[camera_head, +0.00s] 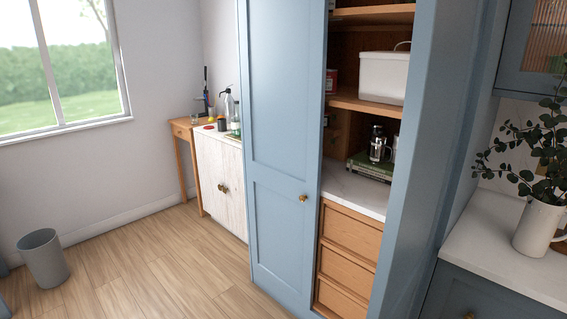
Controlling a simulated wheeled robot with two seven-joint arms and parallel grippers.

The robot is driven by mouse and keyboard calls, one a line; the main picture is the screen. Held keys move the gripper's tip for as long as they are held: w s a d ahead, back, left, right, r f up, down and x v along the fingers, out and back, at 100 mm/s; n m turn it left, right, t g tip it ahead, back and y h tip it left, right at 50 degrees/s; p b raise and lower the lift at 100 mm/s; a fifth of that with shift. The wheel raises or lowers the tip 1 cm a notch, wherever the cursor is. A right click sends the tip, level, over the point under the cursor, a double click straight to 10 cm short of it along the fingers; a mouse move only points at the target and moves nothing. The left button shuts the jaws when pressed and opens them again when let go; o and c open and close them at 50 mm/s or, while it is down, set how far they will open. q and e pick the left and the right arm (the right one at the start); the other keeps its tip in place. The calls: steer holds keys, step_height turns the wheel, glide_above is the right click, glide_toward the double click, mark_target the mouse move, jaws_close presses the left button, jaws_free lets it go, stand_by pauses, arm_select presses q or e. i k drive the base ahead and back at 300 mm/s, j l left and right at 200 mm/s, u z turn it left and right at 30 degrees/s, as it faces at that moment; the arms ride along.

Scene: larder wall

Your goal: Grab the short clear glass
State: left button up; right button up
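I cannot make out a short clear glass for certain. In the larder, a glass and metal press (377,144) stands on a stack of green books (370,167). A pale, partly cut-off vessel (394,150) stands just right of it, too small to identify. Small items stand on the far white cabinet, among them a silver-topped bottle (228,104); any glass there is too small to tell. Neither of my grippers is in view.
A blue larder door (284,150) covers the left part of the larder. A white bin (384,77) sits on a wooden shelf. A white jug (538,228) with leafy stems stands on the right counter. The wooden floor (150,270) is clear beside a grey bin (43,258).

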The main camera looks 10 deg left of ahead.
mark_target(194, 118)
steer(key=i+j+u, duration=0.35)
steer(key=i, duration=0.25)
steer(key=i+j+u, duration=0.35)
steer(key=i, duration=0.25)
steer(key=i+u, duration=0.35)
steer(key=i, duration=0.3)
steer(key=i+z, duration=0.1)
steer(key=i, duration=0.9)
steer(key=i+j+z, duration=0.1)
steer(key=i, duration=0.9)
